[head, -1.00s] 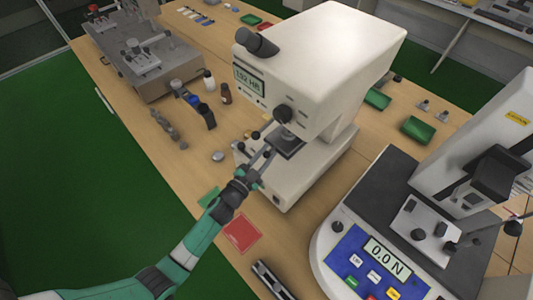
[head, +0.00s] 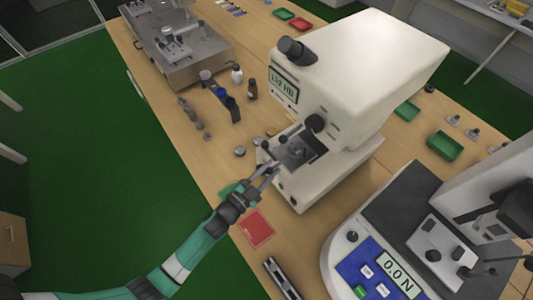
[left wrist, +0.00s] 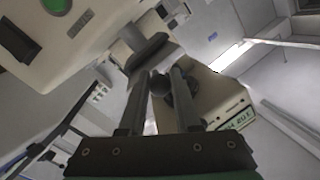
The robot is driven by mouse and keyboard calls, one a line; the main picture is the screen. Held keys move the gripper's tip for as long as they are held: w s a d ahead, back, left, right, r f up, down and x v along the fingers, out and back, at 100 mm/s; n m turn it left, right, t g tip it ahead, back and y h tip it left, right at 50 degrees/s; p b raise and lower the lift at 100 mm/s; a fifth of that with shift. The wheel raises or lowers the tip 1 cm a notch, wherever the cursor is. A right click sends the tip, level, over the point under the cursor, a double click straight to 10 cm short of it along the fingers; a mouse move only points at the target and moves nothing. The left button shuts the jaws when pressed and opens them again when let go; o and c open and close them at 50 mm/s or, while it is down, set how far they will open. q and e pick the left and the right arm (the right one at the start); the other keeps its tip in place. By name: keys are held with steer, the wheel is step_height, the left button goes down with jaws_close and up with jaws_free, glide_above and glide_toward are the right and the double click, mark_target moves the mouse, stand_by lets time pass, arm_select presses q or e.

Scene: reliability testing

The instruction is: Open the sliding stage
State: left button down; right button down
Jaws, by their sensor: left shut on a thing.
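The white hardness tester (head: 365,70) stands on the wooden bench. Its dark sliding stage (head: 297,153) sits low on its front-left side, pulled partly out from under the head and round front knob. My left gripper (head: 270,172) is at the stage's outer edge, reaching in from the lower left. In the left wrist view its two long fingers (left wrist: 161,85) are shut on a dark round knob (left wrist: 160,83), which hides part of what lies behind. The right gripper is not in view.
A force gauge machine (head: 400,235) stands at the lower right, close to the tester. A red mat (head: 257,229) lies near the bench's front edge. Small bottles (head: 237,75) and a grey machine (head: 175,50) are further back.

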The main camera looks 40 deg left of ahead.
arm_select(q)
steer(key=shift+s, duration=0.35)
steer(key=c, duration=0.6)
jaws_free()
steer(key=shift+w, duration=0.1)
steer(key=s+p, duration=0.1)
steer(key=s, duration=1)
steer(key=shift+s+d+p, duration=0.2)
steer(key=shift+s+p, duration=0.15)
steer(key=shift+p, duration=0.05)
